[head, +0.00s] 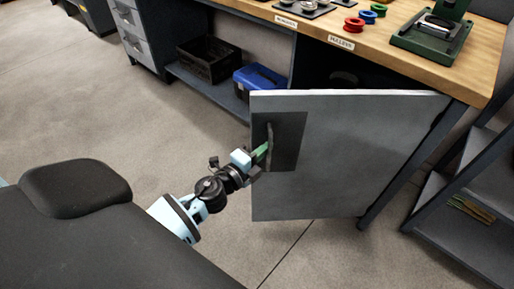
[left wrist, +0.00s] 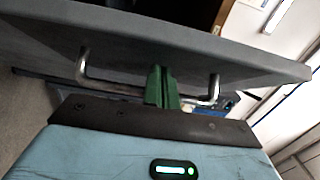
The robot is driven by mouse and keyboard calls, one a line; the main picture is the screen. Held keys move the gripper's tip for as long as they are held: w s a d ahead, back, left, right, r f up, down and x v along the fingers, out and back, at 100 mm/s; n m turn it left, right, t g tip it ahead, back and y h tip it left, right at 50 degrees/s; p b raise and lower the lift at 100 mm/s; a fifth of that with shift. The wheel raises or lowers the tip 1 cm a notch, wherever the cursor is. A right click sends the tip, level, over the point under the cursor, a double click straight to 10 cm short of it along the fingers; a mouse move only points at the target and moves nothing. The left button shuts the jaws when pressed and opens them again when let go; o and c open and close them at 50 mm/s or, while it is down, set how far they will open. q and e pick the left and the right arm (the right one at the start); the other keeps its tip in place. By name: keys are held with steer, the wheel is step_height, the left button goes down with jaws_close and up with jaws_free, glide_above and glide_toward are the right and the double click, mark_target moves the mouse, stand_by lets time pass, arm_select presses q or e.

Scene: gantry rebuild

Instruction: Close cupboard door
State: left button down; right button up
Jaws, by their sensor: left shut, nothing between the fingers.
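The grey cupboard door (head: 345,150) stands ajar below the workbench, its right edge near the bench leg. Its upright handle (head: 270,135) sits on a dark plate near the door's left edge. My left gripper (head: 261,154) is at this handle, with its green fingers shut and empty. In the left wrist view the closed fingers (left wrist: 161,86) lie between the two posts of the metal handle (left wrist: 83,66), close to the door (left wrist: 225,50). I cannot tell whether they touch the bar or the panel. My right gripper is not in view.
The wooden workbench (head: 393,58) above holds colored rings (head: 367,17) and a green device (head: 432,37). A black crate (head: 209,60) and a blue box (head: 259,80) stand on the lower shelf to the left. A dark shelf unit (head: 470,225) stands at right. The floor in front is clear.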

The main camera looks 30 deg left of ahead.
arm_select(q)
steer(key=s+d+r, duration=0.2)
steer(key=s+d, duration=0.1)
steer(key=s, duration=0.4)
steer(key=s+d+r, duration=0.3)
steer(key=s, duration=0.4)
steer(key=shift+s+d+h+p, duration=0.3)
steer(key=shift+d, duration=0.1)
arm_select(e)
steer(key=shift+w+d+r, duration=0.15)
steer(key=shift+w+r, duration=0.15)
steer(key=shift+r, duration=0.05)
